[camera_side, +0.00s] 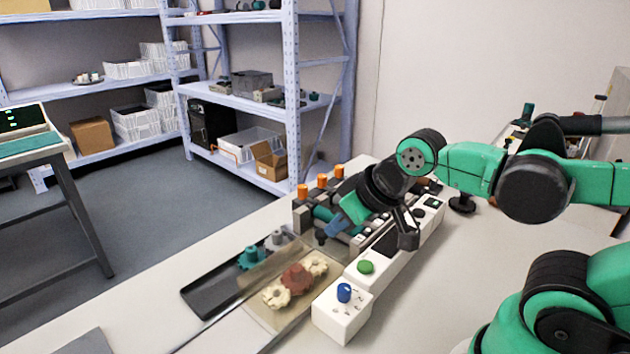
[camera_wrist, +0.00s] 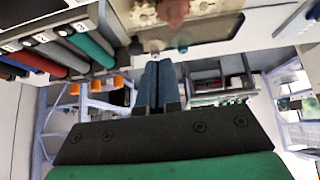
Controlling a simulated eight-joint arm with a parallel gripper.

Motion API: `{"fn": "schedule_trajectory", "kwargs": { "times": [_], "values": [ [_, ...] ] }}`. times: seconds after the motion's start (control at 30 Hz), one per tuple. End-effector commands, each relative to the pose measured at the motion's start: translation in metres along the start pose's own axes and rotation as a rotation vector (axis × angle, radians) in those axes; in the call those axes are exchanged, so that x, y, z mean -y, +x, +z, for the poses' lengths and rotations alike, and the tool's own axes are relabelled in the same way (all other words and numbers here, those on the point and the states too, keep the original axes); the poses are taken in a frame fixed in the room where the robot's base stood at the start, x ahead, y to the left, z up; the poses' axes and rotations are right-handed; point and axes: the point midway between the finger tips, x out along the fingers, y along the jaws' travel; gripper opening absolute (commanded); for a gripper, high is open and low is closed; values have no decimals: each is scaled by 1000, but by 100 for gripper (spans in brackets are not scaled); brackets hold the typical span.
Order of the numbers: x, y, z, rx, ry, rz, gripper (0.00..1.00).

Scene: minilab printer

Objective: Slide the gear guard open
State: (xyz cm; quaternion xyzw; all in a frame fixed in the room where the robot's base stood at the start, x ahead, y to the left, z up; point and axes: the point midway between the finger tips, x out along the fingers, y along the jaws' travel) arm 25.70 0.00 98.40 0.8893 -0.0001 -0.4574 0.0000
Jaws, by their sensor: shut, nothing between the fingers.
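The gear guard (camera_side: 254,303) looks like a clear, faintly brown pane by the meshed gears at the front end of the printer. Two cream gears and a red-brown gear (camera_side: 297,277) show at it. Part of the gears also shows at the top of the wrist view (camera_wrist: 172,10). My gripper (camera_side: 331,229) has blue fingers, held together and empty, pointing down and left beside the rollers, behind the gears. In the wrist view, the shut fingers (camera_wrist: 157,66) point toward the gear end. I cannot tell whether they touch the guard.
A white control box with a blue knob (camera_side: 344,293) and green button (camera_side: 366,267) lies along the printer's right side. A black tray (camera_side: 207,292) with a teal gear (camera_side: 251,258) and a grey gear is at left. Orange-capped posts (camera_side: 323,181) stand behind.

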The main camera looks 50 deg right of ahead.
Motion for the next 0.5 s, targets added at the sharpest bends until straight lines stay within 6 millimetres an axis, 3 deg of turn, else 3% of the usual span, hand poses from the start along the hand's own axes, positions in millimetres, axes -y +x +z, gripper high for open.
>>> {"fn": "schedule_trajectory", "kwargs": {
  "times": [0.1,0.3,0.33,0.5],
  "values": [
    [0,0,0,0,0,0,0],
    [-3,0,-7,51,63,7,57],
    [-4,0,-9,73,91,11,62],
    [-14,6,-29,257,325,61,62]
  ]
}}
